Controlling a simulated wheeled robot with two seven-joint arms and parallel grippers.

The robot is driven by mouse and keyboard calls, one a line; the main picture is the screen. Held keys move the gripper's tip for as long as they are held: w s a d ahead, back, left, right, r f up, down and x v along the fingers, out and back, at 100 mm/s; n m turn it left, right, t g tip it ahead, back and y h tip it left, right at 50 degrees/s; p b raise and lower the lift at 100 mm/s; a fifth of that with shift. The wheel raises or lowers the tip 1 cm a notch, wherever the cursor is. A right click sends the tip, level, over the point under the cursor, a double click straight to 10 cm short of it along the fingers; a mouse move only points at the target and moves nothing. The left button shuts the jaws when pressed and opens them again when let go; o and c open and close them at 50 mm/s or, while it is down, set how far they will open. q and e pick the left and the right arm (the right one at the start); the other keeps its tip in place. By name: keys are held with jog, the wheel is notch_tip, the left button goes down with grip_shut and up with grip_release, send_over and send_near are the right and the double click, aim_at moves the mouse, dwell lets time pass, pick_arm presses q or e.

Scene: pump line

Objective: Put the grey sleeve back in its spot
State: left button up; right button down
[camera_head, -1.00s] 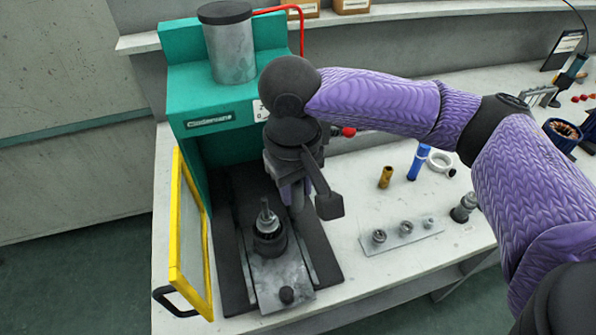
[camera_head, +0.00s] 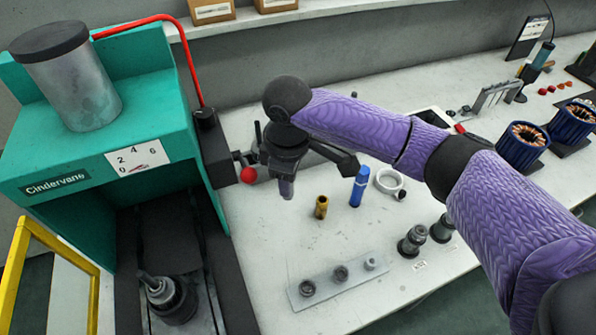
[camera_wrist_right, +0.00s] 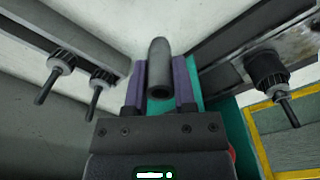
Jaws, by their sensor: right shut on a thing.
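The grey sleeve (camera_wrist_right: 158,62) is a plain hollow tube, held between the two purple fingers of my right gripper (camera_wrist_right: 159,84) in the right wrist view. In the head view my right gripper (camera_head: 287,186) points down above the bench, just right of the teal press and left of the other sleeves. The sleeve is hard to tell from the fingers there. A brass sleeve (camera_head: 321,207) and a taller blue sleeve (camera_head: 359,187) stand upright on the bench to its right. I cannot make out a marked spot for the grey sleeve. My left gripper is out of view.
The teal press (camera_head: 100,150) stands at left with its yellow guard (camera_head: 22,262) swung open. A white ring (camera_head: 390,181) lies beside the blue sleeve. A pale plate (camera_head: 325,287) with small parts lies nearer. Bare bench lies between press and sleeves.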

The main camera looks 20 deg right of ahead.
jog(key=f+n, duration=0.2)
jog(key=f, duration=0.1)
jog(key=f+n+b, duration=0.1)
jog(key=f+n, duration=0.2)
jog(key=w+f+n+b, duration=0.1)
jog(key=f+n, duration=0.1)
jog(key=f, duration=0.1)
jog(key=shift+w+f+n, duration=0.1)
jog(key=shift+n, duration=0.3)
notch_tip(320, 180, down, 4)
jog(key=b, duration=0.4)
jog(key=shift+r, duration=0.25)
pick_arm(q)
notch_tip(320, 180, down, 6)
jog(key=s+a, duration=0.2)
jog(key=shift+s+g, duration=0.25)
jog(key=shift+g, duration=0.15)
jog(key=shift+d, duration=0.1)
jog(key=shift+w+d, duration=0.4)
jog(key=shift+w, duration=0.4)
pick_arm(e)
jog(key=shift+f, duration=0.1)
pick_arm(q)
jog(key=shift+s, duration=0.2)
pick_arm(e)
jog(key=shift+f, duration=0.3)
